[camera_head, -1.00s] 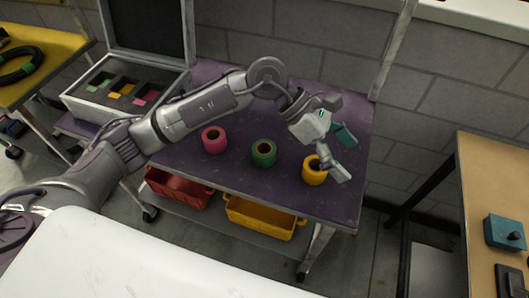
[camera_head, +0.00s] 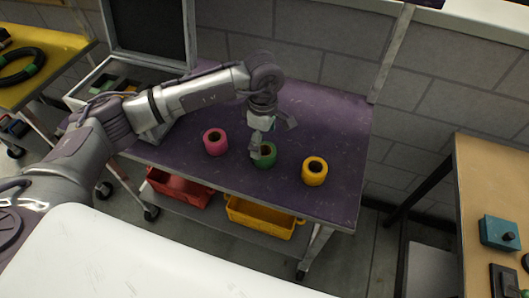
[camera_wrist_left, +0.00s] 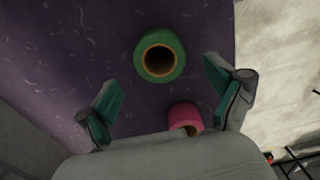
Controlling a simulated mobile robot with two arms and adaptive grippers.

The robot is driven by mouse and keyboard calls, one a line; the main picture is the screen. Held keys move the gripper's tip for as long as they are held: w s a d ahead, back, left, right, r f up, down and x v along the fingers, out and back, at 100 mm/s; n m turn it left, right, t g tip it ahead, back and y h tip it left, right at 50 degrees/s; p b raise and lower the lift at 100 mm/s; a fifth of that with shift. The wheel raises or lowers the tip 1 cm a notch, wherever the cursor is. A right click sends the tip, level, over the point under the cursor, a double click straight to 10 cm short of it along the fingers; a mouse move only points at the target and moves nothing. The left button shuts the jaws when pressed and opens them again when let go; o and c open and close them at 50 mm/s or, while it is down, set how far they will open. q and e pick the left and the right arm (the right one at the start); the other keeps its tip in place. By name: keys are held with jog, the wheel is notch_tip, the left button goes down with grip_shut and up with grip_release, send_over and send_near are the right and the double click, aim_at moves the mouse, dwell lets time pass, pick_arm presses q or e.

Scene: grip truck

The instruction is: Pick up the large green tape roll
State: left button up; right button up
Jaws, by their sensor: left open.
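The green tape roll (camera_head: 266,158) stands on the purple cart top, between a pink roll and a yellow roll. My left gripper (camera_head: 274,140) is over it, pointing down, and one finger hides part of the roll in the head view. In the left wrist view the green roll (camera_wrist_left: 160,55) shows its open top, ahead of and between the spread fingers of my left gripper (camera_wrist_left: 160,98). The gripper is open and empty. My right gripper is not in view.
The pink roll (camera_head: 215,142) is left of the green one, and the yellow roll (camera_head: 314,171) is right of it. A grey case (camera_head: 88,92) stands at the cart's left end. Red (camera_head: 180,190) and yellow (camera_head: 262,217) bins sit below. The cart top's right side is clear.

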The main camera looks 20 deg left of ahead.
aim_at(265, 151)
pick_arm(q)
jog(key=shift+f+p, duration=0.3)
jog(key=shift+f, duration=0.05)
jog(key=f, duration=0.2)
jog(key=f+p, duration=0.1)
jog(key=shift+s+d+f, duration=0.1)
jog(key=shift+d+f, duration=0.1)
jog(key=shift+f, duration=0.15)
jog(key=shift+f+p, duration=0.3)
jog(key=shift+f, duration=0.15)
jog(key=c, duration=1.3)
jog(key=shift+r, duration=0.1)
